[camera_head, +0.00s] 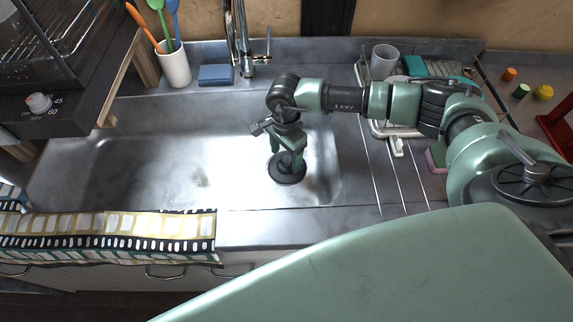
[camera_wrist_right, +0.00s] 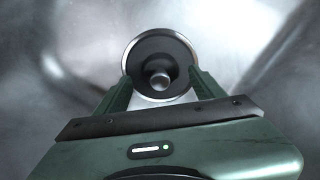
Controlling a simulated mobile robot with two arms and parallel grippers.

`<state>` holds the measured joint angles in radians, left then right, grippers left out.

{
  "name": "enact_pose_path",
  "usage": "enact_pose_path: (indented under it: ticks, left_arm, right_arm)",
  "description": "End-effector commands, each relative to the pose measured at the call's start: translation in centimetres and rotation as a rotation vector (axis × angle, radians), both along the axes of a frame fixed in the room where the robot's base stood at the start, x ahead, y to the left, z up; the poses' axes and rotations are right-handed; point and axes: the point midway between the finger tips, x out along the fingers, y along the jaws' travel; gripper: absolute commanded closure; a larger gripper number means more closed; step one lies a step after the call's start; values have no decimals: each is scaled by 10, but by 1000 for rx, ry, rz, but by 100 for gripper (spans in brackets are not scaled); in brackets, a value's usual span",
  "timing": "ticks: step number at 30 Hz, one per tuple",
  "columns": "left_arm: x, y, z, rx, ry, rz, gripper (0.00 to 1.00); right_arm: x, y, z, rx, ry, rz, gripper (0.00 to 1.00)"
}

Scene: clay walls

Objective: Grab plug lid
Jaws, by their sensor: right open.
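The plug lid (camera_head: 287,179) is a dark round disc on the floor of the steel sink (camera_head: 160,170), toward the sink's right side. In the right wrist view the plug lid (camera_wrist_right: 141,51) shows a pale rim and a round knob in its middle. My right gripper (camera_head: 286,162) points down just above the lid and hides part of it in the head view. In the wrist view the right gripper (camera_wrist_right: 159,80) is open, with one finger on each side of the knob. I cannot tell the exact height gap. My left gripper is not in view.
A faucet (camera_head: 243,45) stands behind the sink, with a blue sponge (camera_head: 215,75) and a white utensil cup (camera_head: 174,66) beside it. A dish rack with a grey cup (camera_head: 383,61) stands at the back right. A patterned towel (camera_head: 110,235) hangs over the front left edge. The sink's left half is clear.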

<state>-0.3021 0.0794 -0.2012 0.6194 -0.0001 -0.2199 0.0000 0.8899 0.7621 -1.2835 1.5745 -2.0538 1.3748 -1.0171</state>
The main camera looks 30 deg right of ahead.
Motion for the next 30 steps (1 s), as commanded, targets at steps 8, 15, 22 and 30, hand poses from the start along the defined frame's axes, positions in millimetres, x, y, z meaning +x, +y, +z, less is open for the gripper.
enact_pose_path:
  ticks: [8, 15, 22, 30]
  left_arm:
    - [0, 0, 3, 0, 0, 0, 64]
    - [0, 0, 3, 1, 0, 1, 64]
    - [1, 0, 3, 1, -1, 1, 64]
    - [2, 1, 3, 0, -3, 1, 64]
  right_arm:
    - [0, 0, -25, 0, 0, -2, 31]
    - [0, 0, -25, 0, 0, -1, 48]
    - [0, 0, -24, 0, -1, -1, 100]
    - [0, 0, -22, -1, -1, -1, 100]
